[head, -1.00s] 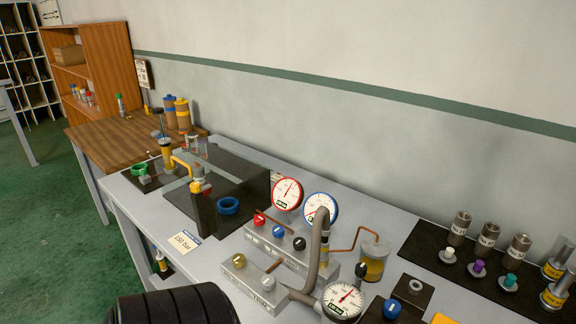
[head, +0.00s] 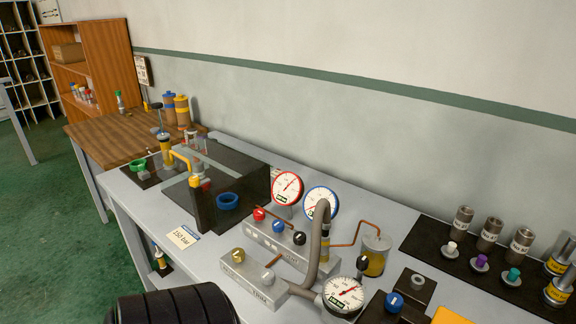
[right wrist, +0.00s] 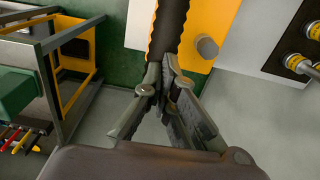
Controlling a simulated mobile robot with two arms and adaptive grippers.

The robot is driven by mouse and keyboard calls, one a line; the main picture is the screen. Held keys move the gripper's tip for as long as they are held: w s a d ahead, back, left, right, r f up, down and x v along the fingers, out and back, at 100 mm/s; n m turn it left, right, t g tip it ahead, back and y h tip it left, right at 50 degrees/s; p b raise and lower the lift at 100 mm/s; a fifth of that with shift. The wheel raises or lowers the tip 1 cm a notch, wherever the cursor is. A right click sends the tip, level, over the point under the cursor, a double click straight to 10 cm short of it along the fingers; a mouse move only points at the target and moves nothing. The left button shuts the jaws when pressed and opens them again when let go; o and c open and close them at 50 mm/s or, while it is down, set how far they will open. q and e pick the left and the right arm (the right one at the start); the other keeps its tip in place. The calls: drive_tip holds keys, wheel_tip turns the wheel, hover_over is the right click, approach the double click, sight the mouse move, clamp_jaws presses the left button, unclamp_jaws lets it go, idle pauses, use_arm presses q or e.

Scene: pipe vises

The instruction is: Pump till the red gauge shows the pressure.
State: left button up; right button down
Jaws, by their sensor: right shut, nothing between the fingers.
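The red gauge (head: 287,188) stands upright on the bench, its needle pointing up and to the right; the scale is too small to read. A blue gauge (head: 320,203) stands just right of it. A third, pale-rimmed gauge (head: 343,293) is nearer the front. A card (head: 183,237) reading 150 bar lies on the bench. My right gripper (right wrist: 163,70) is shut and empty in the right wrist view. A dark ribbed bar (right wrist: 170,24) runs just beyond its fingertips; I cannot tell whether they touch. My left gripper is not in view.
A manifold (head: 284,243) carries red, blue and black knobs. A grey hose (head: 322,235) arches beside a jar (head: 375,256) of amber fluid. A black mat (head: 465,244) with metal cylinders lies right. A yellow panel (right wrist: 212,28) is beside the ribbed bar. Bare bench lies around the card.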

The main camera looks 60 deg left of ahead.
drive_tip(key=r+p, duration=0.1)
drive_tip(key=r, duration=0.1)
drive_tip(key=a+r+p, duration=0.1)
drive_tip(key=r+p, duration=0.1)
drive_tip(key=shift+s+a+r, duration=0.1)
drive_tip(key=shift+s+r, duration=0.05)
drive_tip(key=shift+r, duration=0.05)
drive_tip(key=shift+s+a+r, duration=0.1)
drive_tip(key=shift+r, duration=0.1)
drive_tip(key=shift+r+p, duration=0.25)
drive_tip(key=shift+p, duration=0.05)
wheel_tip(320, 180, up, 5)
drive_tip(key=p, duration=0.4)
drive_tip(key=shift+f, duration=0.1)
